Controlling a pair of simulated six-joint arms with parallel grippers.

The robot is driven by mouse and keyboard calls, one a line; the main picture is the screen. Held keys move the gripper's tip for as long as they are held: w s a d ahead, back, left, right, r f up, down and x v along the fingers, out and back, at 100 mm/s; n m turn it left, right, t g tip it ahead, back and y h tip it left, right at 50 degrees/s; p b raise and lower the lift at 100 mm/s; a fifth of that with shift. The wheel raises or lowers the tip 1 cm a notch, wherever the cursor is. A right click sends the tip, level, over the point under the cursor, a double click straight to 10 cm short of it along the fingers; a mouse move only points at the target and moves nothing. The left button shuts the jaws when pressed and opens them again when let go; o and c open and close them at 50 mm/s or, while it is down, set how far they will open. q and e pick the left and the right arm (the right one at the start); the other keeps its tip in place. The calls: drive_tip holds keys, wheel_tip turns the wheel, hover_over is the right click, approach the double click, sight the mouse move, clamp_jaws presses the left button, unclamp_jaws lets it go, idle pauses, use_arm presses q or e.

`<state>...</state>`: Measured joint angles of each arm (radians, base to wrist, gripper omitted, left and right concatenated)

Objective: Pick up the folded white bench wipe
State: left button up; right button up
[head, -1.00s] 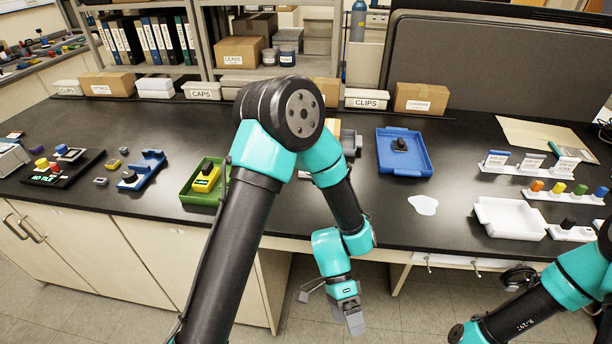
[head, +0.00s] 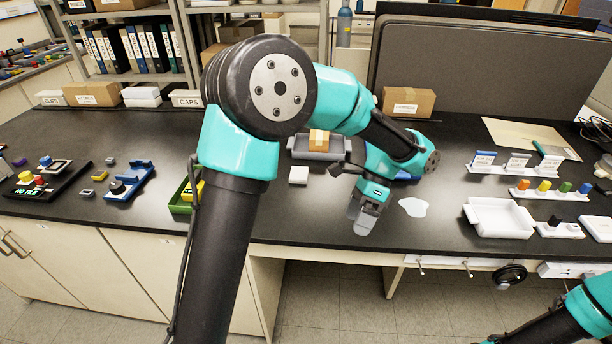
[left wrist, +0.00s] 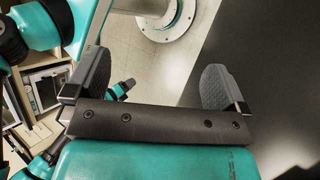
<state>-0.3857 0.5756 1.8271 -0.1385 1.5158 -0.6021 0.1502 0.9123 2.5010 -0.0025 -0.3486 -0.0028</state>
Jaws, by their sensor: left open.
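A small white folded square that looks like the bench wipe (head: 298,175) lies flat on the black bench in the head view, just in front of a grey tray. My left gripper (head: 362,219) is above the front part of the bench, right of the wipe and nearer the front edge, apart from it. In the left wrist view the left gripper (left wrist: 158,88) has its two fingers wide apart with nothing between them. The wipe does not show in that view.
A white spill-like patch (head: 414,207) lies right of my left gripper. A grey tray (head: 330,152) with a tan block stands behind the wipe. A blue tray (head: 405,177) is partly hidden by my left arm. A green tray (head: 181,206) stands left. A white tray (head: 500,218) is at right.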

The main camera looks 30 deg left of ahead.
use_arm(q)
drive_tip(key=w+a+r+t, duration=0.1)
drive_tip(key=w+a+r, duration=0.1)
drive_tip(key=w+r, duration=0.15)
wheel_tip(320, 180, up, 4)
drive_tip(key=t+h, duration=0.2)
drive_tip(key=t, duration=0.4)
hover_over(300, 172)
drive_tip(key=shift+r, duration=0.2)
drive_tip(key=shift+f, duration=0.1)
wheel_tip(300, 172, down, 12)
drive_tip(key=shift+s+f, duration=0.1)
